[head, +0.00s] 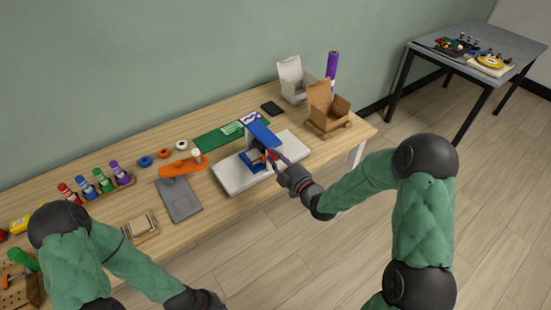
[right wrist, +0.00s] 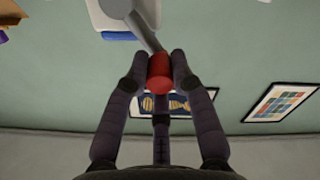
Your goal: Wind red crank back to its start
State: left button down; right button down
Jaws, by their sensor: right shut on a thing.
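A machine with a blue top (head: 262,132) stands on a white base plate (head: 232,180) on the workbench. The crank's red knob (right wrist: 160,74) sits at the end of a grey crank arm (right wrist: 146,36) in the right wrist view. My right gripper (head: 281,166) is at the machine's right side, and in the right wrist view its fingers (right wrist: 162,62) are shut on the red knob from both sides. The fingers cover much of the knob in the head view. My left arm's dark end (head: 200,299) is at the bottom edge, its fingers not visible.
An open cardboard box (head: 328,112) and a white box (head: 293,82) stand right of the machine. An orange tool (head: 182,167), a grey plate (head: 180,203) and a green mat (head: 215,138) lie to its left. A second table (head: 470,68) stands far right. The floor in front is clear.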

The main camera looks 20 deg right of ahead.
jog(key=w+d+f+m+p, duration=0.2)
jog(key=d+m, duration=0.6)
jog(key=m, duration=1)
jog(key=shift+w+d+f, duration=0.15)
jog(key=shift+w+f, duration=0.2)
jog(key=shift+w, duration=0.05)
dwell(0.3)
jog(key=c, duration=1)
grip_release()
jog(key=shift+c, duration=0.2)
jog(key=shift+r, duration=0.15)
jog(key=shift+w, duration=0.1)
jog(key=shift+d, duration=0.1)
